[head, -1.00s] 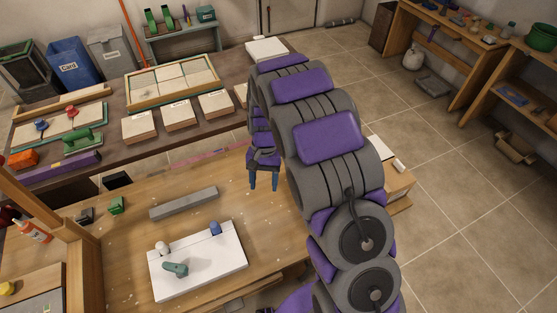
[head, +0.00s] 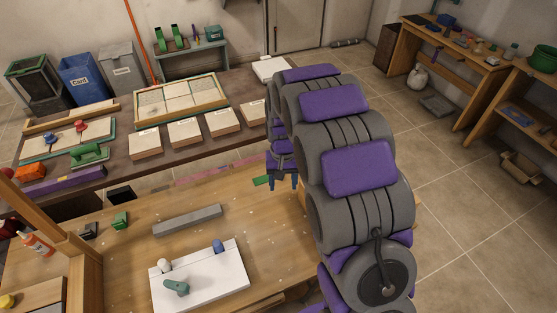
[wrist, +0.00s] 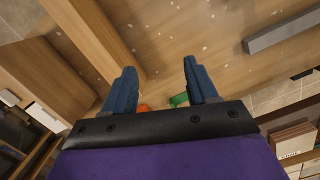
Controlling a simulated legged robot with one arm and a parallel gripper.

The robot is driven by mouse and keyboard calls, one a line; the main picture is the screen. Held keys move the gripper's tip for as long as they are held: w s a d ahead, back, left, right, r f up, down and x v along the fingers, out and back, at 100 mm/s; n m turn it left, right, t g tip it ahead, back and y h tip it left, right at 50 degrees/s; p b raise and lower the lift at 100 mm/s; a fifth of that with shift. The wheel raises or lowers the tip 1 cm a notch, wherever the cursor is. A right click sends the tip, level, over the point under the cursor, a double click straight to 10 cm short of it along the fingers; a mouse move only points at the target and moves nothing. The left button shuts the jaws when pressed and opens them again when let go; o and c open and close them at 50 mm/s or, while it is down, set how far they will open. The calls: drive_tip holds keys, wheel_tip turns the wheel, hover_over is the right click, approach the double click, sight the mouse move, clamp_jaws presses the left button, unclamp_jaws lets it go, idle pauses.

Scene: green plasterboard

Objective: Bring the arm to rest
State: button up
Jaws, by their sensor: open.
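My gripper (head: 283,183) is at the end of my grey and purple arm, over the far right part of the wooden workbench (head: 255,235) in the head view. Its two blue fingers point down. In the wrist view my gripper (wrist: 160,85) shows its fingers well apart, with nothing held between them. Below the fingers are bare bench wood and, farther off, a small green thing (wrist: 179,99) and an orange thing (wrist: 143,108). My arm hides the right end of the bench.
A white board (head: 220,287) with a green-grey handled piece, a white knob and a blue knob lies on the bench. A grey bar (head: 187,220) lies behind it. A wooden frame (head: 60,215) stands at left. A darker table (head: 120,170) with panels is beyond.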

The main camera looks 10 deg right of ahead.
drive_tip(key=s+d+r, duration=0.3)
drive_tip(key=s+r, duration=0.9)
drive_tip(key=s, duration=0.4)
drive_tip(key=s+r+n, duration=0.1)
drive_tip(key=s+r, duration=0.2)
drive_tip(key=s, duration=1.5)
drive_tip(key=shift+d+r, duration=0.2)
drive_tip(key=shift+d, duration=0.05)
